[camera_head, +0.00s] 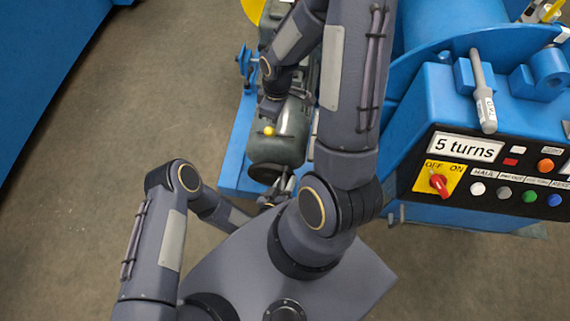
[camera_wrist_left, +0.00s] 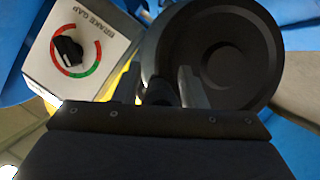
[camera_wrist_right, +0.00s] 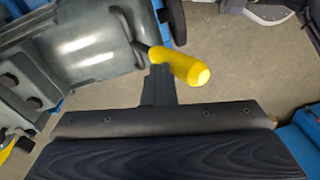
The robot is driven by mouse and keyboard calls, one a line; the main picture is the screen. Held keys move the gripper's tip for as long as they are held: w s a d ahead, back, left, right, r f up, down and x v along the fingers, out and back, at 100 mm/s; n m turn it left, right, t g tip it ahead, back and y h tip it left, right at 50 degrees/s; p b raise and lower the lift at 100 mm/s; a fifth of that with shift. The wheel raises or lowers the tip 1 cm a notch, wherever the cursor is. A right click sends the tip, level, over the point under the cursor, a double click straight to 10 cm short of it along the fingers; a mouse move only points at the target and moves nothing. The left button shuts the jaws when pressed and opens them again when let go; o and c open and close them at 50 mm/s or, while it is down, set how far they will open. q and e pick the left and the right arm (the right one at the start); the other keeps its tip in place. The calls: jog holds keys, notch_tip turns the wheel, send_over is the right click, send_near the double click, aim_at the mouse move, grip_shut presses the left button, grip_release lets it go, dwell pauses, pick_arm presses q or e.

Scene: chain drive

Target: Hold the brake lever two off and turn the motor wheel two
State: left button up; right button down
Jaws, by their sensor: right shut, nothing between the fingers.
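The motor wheel (camera_wrist_left: 225,55) is a dark disc in the left wrist view, on the end of the grey-green motor (camera_head: 275,145). My left gripper (camera_head: 277,188) is at that end; in the left wrist view its fingers (camera_wrist_left: 158,88) stand apart, one on each side of a dark knob (camera_wrist_left: 158,92) at the wheel's rim. Contact with the knob cannot be made out. A lever with a yellow grip (camera_wrist_right: 185,66) stands beside the motor; its tip shows in the head view (camera_head: 269,131). My right gripper (camera_wrist_right: 158,82) is shut and empty, its fingertips right at the yellow grip.
A white brake gap box (camera_wrist_left: 75,50) with a black dial stands beside the wheel. A blue control panel (camera_head: 490,170) with a "5 turns" display, a red switch and buttons is at the right. The floor at the left is clear.

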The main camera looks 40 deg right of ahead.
aim_at(274, 171)
pick_arm(q)
jog(key=shift+o, duration=0.5)
jog(key=shift+w+a+r, duration=0.1)
jog(key=shift+w+r, duration=0.05)
jog(key=w+a+n, duration=0.1)
jog(key=w+a+r+n+h, duration=0.1)
jog(key=shift+w+r+g, duration=0.3)
jog(key=shift+w, duration=0.1)
jog(key=shift+w+a+n+h, duration=0.4)
jog(key=shift+w+a+n, duration=0.15)
jog(key=shift+n, duration=0.15)
jog(key=v, duration=1.2)
jog(key=w+a+r+t+y, duration=0.1)
jog(key=w+a+r, duration=0.3)
jog(key=w, duration=0.5)
jog(key=w+a+r+y, duration=0.4)
jog(key=w+r, duration=0.3)
jog(key=w, duration=0.3)
jog(key=shift+w+a+r+m+t+y, duration=0.2)
jog(key=shift+r+m+t+y, duration=0.1)
jog(key=shift+r+t, duration=0.1)
